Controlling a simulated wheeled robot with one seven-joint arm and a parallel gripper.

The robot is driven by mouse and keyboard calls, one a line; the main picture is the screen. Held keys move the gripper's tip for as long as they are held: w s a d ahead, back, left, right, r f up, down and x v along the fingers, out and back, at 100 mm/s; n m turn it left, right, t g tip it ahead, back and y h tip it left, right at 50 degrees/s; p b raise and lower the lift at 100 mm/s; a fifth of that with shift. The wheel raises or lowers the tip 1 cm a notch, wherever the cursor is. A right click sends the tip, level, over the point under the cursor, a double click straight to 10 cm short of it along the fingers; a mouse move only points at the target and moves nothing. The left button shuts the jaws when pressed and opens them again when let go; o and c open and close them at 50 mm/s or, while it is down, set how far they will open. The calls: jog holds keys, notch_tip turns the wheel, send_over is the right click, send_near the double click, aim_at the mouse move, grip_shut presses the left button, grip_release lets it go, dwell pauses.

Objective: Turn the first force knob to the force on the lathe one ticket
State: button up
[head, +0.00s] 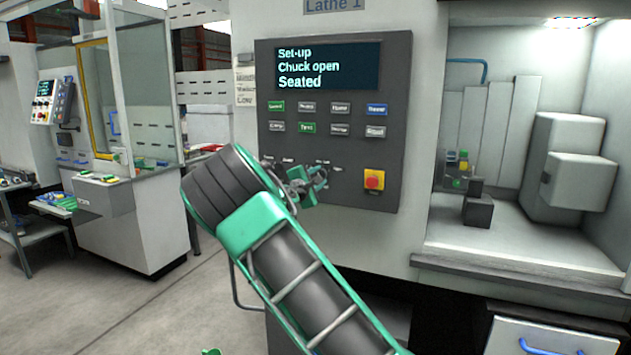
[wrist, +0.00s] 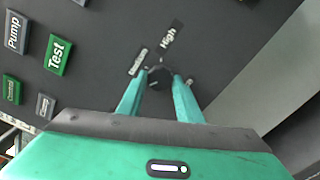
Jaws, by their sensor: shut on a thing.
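My gripper (wrist: 162,84) has its two green fingers shut on a small dark knob (wrist: 160,73) on the grey control panel (head: 388,120). Labels reading Medium and High stand above the knob in the wrist view; another label beside the right finger is partly hidden. Which label the knob points to cannot be told. In the head view my gripper (head: 309,186) is at the lower middle of the panel and hides the knob. A pale ticket (head: 245,86) is on the machine left of the panel; its small print is blurred, the bottom line seems to read LOW.
The panel's screen (head: 326,67) reads Set-up, Chuck open, Seated. Rows of push buttons, including Test (wrist: 58,54) and Pump (wrist: 15,32), lie near my gripper. A red stop button (head: 374,180) on yellow is to its right. The lathe bay (head: 500,230) stands open at the right.

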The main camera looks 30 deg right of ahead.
jog(key=shift+w+a+f+n, duration=0.15)
jog(key=shift+a+f+n, duration=0.15)
jog(key=shift+n, duration=0.1)
jog(key=o, duration=1)
jog(key=shift+o, duration=0.2)
jog(key=shift+d+r, duration=0.1)
jog(key=shift+d, duration=0.05)
jog(key=v, duration=1)
jog(key=shift+s+a, duration=0.25)
jog(key=shift+a, duration=0.1)
